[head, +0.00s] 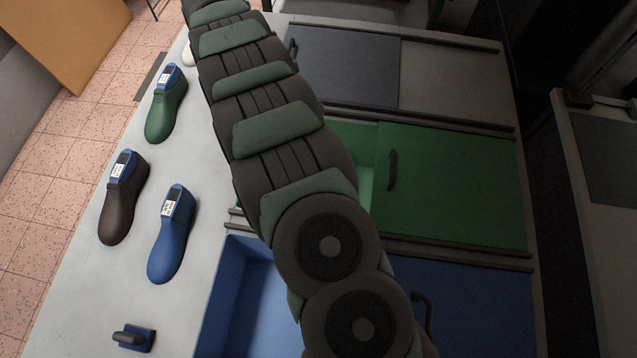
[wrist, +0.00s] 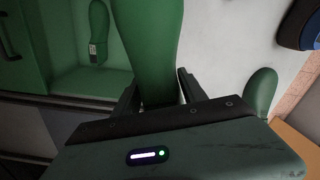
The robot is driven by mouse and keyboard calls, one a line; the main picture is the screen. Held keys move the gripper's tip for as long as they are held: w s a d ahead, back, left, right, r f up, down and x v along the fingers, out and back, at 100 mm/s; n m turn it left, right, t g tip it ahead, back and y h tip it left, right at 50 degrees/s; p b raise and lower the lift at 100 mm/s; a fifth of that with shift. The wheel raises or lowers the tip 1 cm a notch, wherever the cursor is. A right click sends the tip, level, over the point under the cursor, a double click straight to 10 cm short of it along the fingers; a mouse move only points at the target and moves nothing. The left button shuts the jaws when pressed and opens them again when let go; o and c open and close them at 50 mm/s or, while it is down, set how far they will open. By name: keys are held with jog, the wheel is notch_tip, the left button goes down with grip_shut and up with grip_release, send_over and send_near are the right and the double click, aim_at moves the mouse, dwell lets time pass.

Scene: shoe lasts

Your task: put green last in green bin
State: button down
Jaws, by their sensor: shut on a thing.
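My gripper (wrist: 160,98) is shut on a green last (wrist: 148,40) in the wrist view, with one finger on each side of it. In the head view my arm hides the gripper and this last. The green bin (head: 354,136) is partly open in the head view, its green lid (head: 455,185) slid to the right. In the wrist view the bin (wrist: 75,82) is at the left of the held last, and another green last (wrist: 99,25) lies inside it. A further green last (head: 166,112) stands on the table; a green last also shows at the right of the wrist view (wrist: 261,90).
A brown last (head: 121,205) and a blue last (head: 171,245) stand on the left of the table. The blue bin (head: 235,300) is open at the front, with a blue lid (head: 460,305). A grey lid (head: 340,65) lies at the back. A dark handle on a blue base (head: 134,337) is at the front left.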

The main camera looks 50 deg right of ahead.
jog(key=s+d+f+m+b, duration=0.1)
jog(key=s+d+f+b, duration=0.35)
jog(key=f, duration=0.35)
jog(key=s+d+f+m+b, duration=0.25)
jog(key=s+f+b, duration=0.2)
jog(key=f, duration=0.25)
jog(key=s+d+f+b, duration=0.4)
jog(key=f+b, duration=0.1)
jog(key=f, duration=0.3)
notch_tip(320, 180, down, 16)
jog(key=b, duration=0.5)
jog(key=shift+r, duration=0.15)
jog(key=shift+f+b, duration=1.2)
jog(key=shift+f, duration=0.9)
jog(key=shift+r, duration=0.1)
jog(key=shift+d, duration=0.15)
jog(key=c, duration=0.6)
grip_release()
jog(key=shift+c, duration=0.2)
